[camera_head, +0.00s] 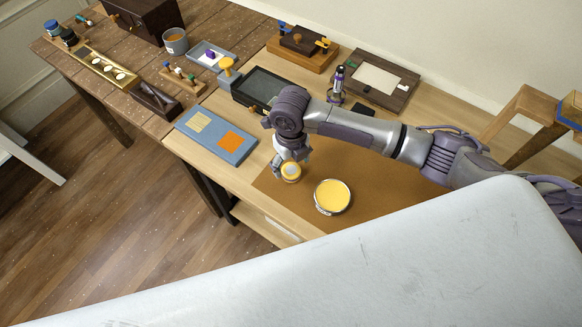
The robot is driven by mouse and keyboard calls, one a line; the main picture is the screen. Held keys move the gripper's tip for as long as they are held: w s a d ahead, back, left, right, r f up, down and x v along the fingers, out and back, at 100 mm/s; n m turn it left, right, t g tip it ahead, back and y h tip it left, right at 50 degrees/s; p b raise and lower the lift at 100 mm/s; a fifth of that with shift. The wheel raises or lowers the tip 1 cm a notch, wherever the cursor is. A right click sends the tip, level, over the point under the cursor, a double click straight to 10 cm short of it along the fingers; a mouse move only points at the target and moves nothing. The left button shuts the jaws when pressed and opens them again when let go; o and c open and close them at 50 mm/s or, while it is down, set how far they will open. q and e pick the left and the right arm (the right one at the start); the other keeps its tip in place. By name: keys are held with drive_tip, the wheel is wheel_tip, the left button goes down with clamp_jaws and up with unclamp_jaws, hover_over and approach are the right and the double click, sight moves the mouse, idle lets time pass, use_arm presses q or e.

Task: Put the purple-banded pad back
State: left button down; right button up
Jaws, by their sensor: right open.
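An upright dark piece with a purple and white band (338,82) stands behind my right arm, toward the back of the light wooden table; it looks like the purple-banded pad, but its shape is partly hidden. My left gripper is out of view.
A round tin with a yellow top (332,196) stands right of the gripper. A blue board (216,134), dark tray (262,90), framed white panel (380,80) and tray with a purple block (212,56) lie around. The mat's right part is clear.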

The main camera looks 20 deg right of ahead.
sight(291, 169)
wheel_tip(291, 169, up, 9)
drive_tip(key=shift+b, duration=0.45)
drive_tip(key=shift+f, duration=0.15)
